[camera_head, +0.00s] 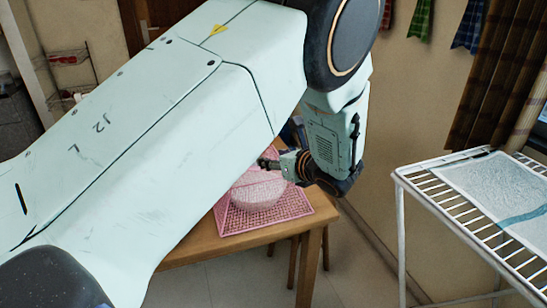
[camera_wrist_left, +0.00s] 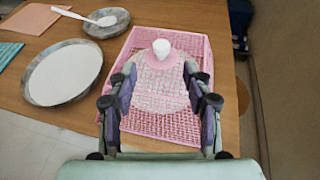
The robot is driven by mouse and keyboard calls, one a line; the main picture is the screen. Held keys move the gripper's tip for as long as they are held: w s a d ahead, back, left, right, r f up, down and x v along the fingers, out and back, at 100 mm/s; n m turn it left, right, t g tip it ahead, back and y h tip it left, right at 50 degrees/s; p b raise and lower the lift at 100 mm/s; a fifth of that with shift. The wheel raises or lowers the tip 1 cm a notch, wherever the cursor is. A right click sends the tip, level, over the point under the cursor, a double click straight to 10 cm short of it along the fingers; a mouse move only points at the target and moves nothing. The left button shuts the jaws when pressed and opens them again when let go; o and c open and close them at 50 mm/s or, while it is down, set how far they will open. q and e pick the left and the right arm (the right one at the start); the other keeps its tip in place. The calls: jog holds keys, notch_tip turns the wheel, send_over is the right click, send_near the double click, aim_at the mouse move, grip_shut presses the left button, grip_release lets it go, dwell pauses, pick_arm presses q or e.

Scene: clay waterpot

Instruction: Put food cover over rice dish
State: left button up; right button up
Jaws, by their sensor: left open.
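A pink mesh food cover (camera_wrist_left: 158,88) with a white knob (camera_wrist_left: 162,48) sits on a pink lattice tray (camera_wrist_left: 205,48) on the wooden table. In the head view the cover (camera_head: 257,192) and tray (camera_head: 290,208) are partly hidden behind my left arm. My left gripper (camera_head: 268,164) is above the cover. In the left wrist view its fingers (camera_wrist_left: 160,72) are spread on either side of the cover, with the knob beyond the tips; I cannot tell whether they touch the cover. A round grey dish with white contents (camera_wrist_left: 62,72), apparently the rice, is left of the tray. My right gripper is out of view.
A smaller grey plate (camera_wrist_left: 112,30) with a white spoon (camera_wrist_left: 85,16) stands behind the dish. Pink and teal mats lie at the far left. A white wire rack (camera_head: 460,200) with a cloth stands right of the table (camera_head: 190,248).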

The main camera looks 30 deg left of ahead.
pick_arm(q)
jog(key=s+d+f+n+g+h, duration=0.3)
jog(key=s+f+n+g+h, duration=0.1)
jog(key=s+f, duration=0.75)
jog(key=s+d+f+n+g+h, duration=0.2)
jog(key=s+f+n+g+h, duration=0.2)
jog(key=s+f, duration=0.75)
jog(key=s+d+f+n+t+h, duration=0.1)
jog(key=s+d+n+h, duration=0.1)
jog(key=s+n, duration=0.6)
jog(key=s+d+f+n+h, duration=0.2)
jog(key=s+n, duration=0.6)
jog(key=s, duration=0.1)
jog(key=shift+f+t, duration=0.3)
jog(key=shift+t, duration=0.1)
jog(key=shift+w, duration=0.1)
jog(key=shift+c, duration=1.3)
